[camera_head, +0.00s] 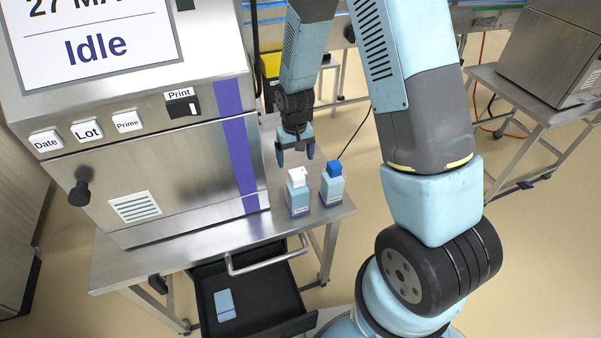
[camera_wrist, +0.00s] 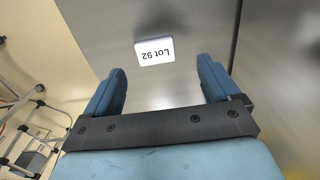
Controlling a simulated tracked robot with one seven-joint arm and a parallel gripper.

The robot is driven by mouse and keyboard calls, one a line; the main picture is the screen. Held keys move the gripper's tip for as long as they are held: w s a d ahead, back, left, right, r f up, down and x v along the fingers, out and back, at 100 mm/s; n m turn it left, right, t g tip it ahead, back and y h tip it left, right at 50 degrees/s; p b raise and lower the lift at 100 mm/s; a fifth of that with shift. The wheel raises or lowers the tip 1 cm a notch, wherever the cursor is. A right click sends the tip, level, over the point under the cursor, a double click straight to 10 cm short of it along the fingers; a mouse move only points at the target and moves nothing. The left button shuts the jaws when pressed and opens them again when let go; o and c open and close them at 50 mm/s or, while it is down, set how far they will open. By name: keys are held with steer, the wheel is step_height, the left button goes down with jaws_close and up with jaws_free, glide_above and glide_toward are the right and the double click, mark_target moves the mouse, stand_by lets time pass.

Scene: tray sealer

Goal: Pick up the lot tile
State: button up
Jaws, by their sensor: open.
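The lot tile (camera_wrist: 154,51) is a small white plate with dark letters reading "Lot 92", upside down in the wrist view. It lies against a grey metal surface, ahead of the gap between my fingertips. My gripper (camera_wrist: 162,70) is open, with nothing between its blue fingers, and the tile looks apart from them. I cannot make out the lot tile in the head view.
The steel machine (camera_head: 160,180) has Date, Lot, Prime and Print buttons and a screen reading "Idle". A white-capped bottle (camera_head: 298,198) and a blue-capped bottle (camera_head: 332,187) stand close together at the table's (camera_head: 180,253) right end. An open black drawer (camera_head: 258,298) below holds a light-blue item.

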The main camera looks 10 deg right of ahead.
mark_target(297, 168)
steer(key=shift+w+d+f, duration=0.15)
steer(key=shift+d+f, duration=0.05)
steer(key=shift+f, duration=1.35)
steer(key=shift+w+d+f, duration=0.1)
steer(key=shift+d+f, duration=0.05)
steer(key=shift+f, duration=1.35)
steer(key=c, duration=1.1)
steer(key=shift+r, duration=0.1)
